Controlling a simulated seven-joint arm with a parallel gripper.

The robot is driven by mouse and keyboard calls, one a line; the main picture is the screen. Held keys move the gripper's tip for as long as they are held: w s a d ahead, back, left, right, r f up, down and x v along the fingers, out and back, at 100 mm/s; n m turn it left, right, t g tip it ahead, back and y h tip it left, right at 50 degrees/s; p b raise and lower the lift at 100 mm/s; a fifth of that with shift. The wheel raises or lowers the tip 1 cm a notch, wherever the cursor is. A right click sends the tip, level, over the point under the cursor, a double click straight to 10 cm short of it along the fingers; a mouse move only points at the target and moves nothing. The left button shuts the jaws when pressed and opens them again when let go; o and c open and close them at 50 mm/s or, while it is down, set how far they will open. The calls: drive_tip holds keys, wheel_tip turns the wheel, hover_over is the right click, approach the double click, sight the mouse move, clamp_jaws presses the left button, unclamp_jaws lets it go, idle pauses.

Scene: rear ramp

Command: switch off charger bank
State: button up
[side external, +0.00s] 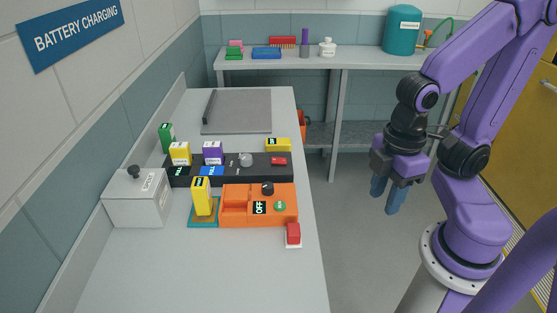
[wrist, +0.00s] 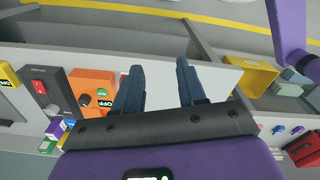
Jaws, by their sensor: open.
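A black charger bank (side external: 229,173) lies on the left bench, with a red switch (side external: 279,161), a grey knob (side external: 246,160) and yellow and purple blocks standing on it. In front of it sits an orange unit (side external: 232,219) with a black knob (side external: 267,189), a green round part (side external: 280,206) and an "OFF" label (side external: 260,208). The wrist view shows the black bank (wrist: 53,92) with its red switch (wrist: 38,86), and the orange unit (wrist: 88,80). My gripper (side external: 385,203) is open and empty, right of the bench, apart from both units; its fingers show in the wrist view (wrist: 158,72).
A yellow block (side external: 201,197) stands on a teal base left of the orange unit. A grey box (side external: 137,198) with a dark knob is further left. A red-topped block (side external: 293,233) sits at the bench's right edge. The front bench is clear. A back shelf (side external: 345,62) holds several items.

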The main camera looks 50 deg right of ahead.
drive_tip(key=c, duration=0.5)
drive_tip(key=shift+w+a, duration=0.2)
drive_tip(key=shift+w, duration=0.1)
clamp_jaws()
drive_tip(key=w+a+r+n, duration=0.15)
drive_tip(key=w+n, duration=0.65)
drive_tip(key=w, duration=1.2)
drive_tip(key=w+d+n, duration=0.6)
drive_tip(key=w+d, duration=0.6)
drive_tip(key=w, duration=0.3)
drive_tip(key=shift+f+t+y, duration=0.3)
drive_tip(key=shift+f+t, duration=0.1)
drive_tip(key=shift+f, duration=0.05)
drive_tip(key=shift+d, duration=0.1)
